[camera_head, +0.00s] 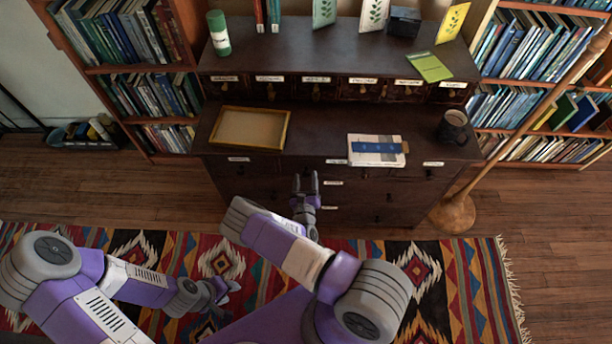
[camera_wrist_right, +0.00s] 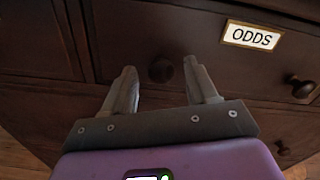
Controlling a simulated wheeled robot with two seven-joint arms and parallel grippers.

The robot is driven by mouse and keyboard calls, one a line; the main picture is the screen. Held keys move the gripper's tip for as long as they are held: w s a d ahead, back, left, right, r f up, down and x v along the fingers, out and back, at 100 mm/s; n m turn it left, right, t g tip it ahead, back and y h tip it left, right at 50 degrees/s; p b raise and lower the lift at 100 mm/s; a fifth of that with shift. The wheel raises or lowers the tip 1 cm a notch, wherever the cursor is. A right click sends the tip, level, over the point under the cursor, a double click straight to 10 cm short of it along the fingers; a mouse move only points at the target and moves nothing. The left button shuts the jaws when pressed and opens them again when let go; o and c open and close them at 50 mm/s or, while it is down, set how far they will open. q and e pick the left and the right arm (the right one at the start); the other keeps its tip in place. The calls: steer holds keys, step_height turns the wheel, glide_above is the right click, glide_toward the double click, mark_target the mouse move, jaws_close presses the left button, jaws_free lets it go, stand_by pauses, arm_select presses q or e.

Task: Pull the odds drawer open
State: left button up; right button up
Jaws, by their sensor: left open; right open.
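The odds drawer is a wide dark wood drawer front (camera_wrist_right: 215,65) with a white label reading ODDS (camera_wrist_right: 252,36) in the right wrist view. It has a round knob (camera_wrist_right: 161,70) left of the label and another knob (camera_wrist_right: 302,87) to the right. It appears flush with the cabinet. My right gripper (camera_head: 305,177) is open in front of the desk's drawers. In the right wrist view, its fingers stand either side of the left knob, apart from it as far as I can see. My left gripper (camera_head: 226,292) is open and empty over the rug.
The desk top holds a wooden tray (camera_head: 249,128), a paper stack with a blue band (camera_head: 376,150) and a dark mug (camera_head: 454,128). A lamp stand (camera_head: 453,213) is right of the desk. The patterned rug (camera_head: 465,285) lies in front.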

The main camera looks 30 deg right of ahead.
steer(key=shift+x, duration=1.2)
jaws_close()
